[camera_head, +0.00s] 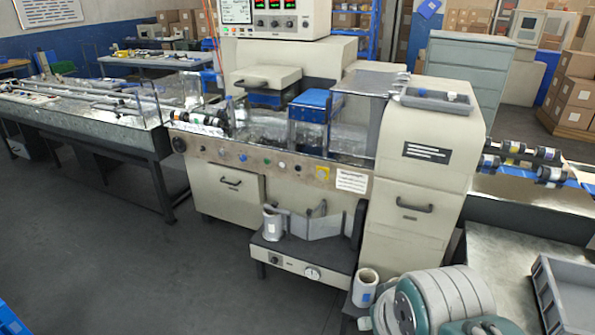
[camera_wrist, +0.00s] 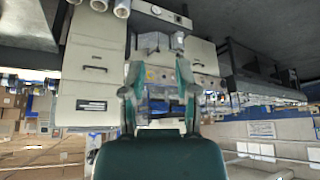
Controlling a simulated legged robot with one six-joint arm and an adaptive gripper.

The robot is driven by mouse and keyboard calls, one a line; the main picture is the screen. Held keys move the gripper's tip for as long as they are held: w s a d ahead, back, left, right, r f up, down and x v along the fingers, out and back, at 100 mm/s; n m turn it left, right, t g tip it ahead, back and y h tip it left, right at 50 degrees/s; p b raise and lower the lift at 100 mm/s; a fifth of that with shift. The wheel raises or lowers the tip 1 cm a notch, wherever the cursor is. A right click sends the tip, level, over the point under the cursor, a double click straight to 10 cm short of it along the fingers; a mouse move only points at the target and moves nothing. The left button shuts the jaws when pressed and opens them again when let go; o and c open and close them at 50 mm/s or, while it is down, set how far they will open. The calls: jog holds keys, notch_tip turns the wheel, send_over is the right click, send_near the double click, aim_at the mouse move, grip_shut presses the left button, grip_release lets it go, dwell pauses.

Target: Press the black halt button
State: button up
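The panel (camera_wrist: 205,82) shows partly behind the fingers.
A low shelf unit (camera_head: 300,262) with a dial juts out below the panel. White rolls (camera_head: 366,288) stand near my folded arm at lower right. A grey crate (camera_head: 565,290) is at far right. A conveyor table (camera_head: 80,120) extends left.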

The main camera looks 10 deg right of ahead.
jog(key=shift+a, duration=0.3)
grip_shut()
jog(key=shift+d, duration=0.3)
jog(key=shift+a, duration=0.1)
dwell(0.4)
